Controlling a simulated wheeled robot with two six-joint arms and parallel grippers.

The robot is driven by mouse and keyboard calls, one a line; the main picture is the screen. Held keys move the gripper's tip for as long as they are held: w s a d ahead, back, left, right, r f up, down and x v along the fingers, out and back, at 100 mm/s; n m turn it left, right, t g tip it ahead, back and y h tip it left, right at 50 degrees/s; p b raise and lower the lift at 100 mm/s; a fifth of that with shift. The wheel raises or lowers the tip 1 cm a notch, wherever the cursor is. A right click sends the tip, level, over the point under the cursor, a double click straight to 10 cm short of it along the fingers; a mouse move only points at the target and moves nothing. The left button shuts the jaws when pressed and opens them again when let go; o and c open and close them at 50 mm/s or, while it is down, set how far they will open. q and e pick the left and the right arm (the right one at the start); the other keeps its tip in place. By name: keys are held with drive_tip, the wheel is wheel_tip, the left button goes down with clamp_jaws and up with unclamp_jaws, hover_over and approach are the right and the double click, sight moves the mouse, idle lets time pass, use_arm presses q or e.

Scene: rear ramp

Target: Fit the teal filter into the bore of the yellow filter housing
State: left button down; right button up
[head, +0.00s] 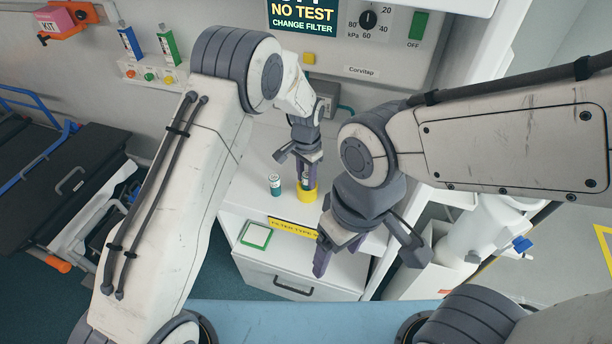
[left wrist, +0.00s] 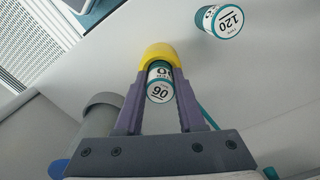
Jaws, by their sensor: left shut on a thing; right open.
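The yellow filter housing (head: 307,195) stands on the white cabinet top; it also shows in the left wrist view (left wrist: 159,52). My left gripper (head: 306,180) points down just above it, shut on a white and teal filter (left wrist: 160,90) whose end reads 90 or 06. The held filter's far end meets the housing's mouth in the left wrist view; I cannot tell how deep it sits. A second teal-banded filter (head: 275,184) stands apart, left of the housing; its end reads 120 in the left wrist view (left wrist: 228,20). My right gripper (head: 367,252) is open and empty, nearer the camera.
A green-framed white pad (head: 256,235) lies at the cabinet's front left, beside a yellow label strip (head: 294,228). A wall panel with a screen (head: 303,17) and dial (head: 368,19) rises behind. A dark stretcher (head: 65,185) stands at the left.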

sight(306, 175)
use_arm(q)
drive_tip(key=shift+f, duration=0.5)
drive_tip(key=shift+c, duration=2.2)
unclamp_jaws()
drive_tip(key=shift+r+b, duration=0.1)
drive_tip(key=shift+b, duration=0.2)
wheel_tip(306, 175, up, 9)
drive_tip(key=shift+r+b, duration=0.1)
drive_tip(key=shift+b, duration=1.05)
drive_tip(key=shift+r, duration=0.55)
